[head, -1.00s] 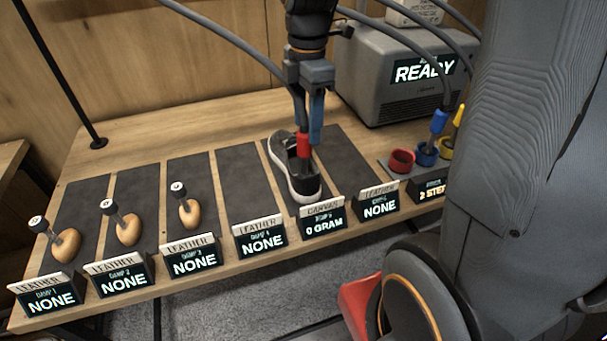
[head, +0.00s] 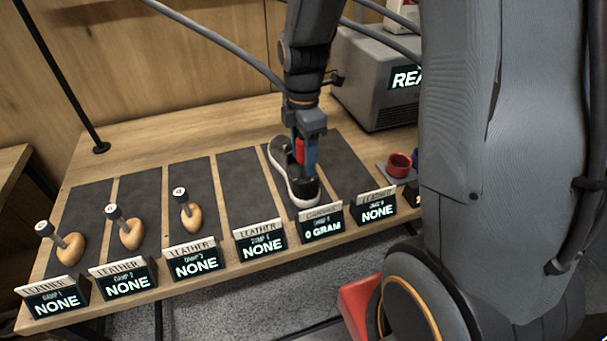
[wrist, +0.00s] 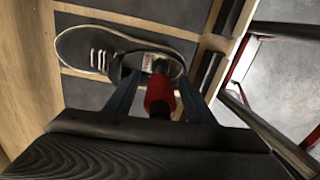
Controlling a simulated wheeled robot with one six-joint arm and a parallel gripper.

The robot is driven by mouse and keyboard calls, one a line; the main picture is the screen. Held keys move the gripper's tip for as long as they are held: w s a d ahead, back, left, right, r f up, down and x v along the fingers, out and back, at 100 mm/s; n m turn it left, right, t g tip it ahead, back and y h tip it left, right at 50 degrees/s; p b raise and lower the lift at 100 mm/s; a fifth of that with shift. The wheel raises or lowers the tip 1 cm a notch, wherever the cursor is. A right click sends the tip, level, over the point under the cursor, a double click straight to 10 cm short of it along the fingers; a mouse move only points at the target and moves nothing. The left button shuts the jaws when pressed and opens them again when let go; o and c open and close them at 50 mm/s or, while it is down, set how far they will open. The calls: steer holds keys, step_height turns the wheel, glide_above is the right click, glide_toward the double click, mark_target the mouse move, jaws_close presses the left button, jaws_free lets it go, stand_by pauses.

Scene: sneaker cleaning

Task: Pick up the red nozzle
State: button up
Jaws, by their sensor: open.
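The red nozzle (head: 299,150) stands roughly upright at the heel opening of a dark sneaker with a white sole (head: 281,170). In the wrist view the nozzle (wrist: 160,95) shows between the two blue fingers of my gripper (wrist: 157,88), with gaps on both sides. My gripper (head: 308,168) is open and low over the sneaker, its fingers around the nozzle. The nozzle's lower tip is partly hidden by the shoe opening. The sneaker (wrist: 92,50) lies on a dark mat.
A red cup holder (head: 399,164) stands at the right. Wooden shoe forms with handles (head: 128,234) stand on the left mats. Label stands (head: 262,240) line the front edge. A grey machine (head: 378,90) is at the back right. A hose (head: 215,45) hangs across the back.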

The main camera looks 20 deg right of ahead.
steer(key=shift+c, duration=0.3)
jaws_close()
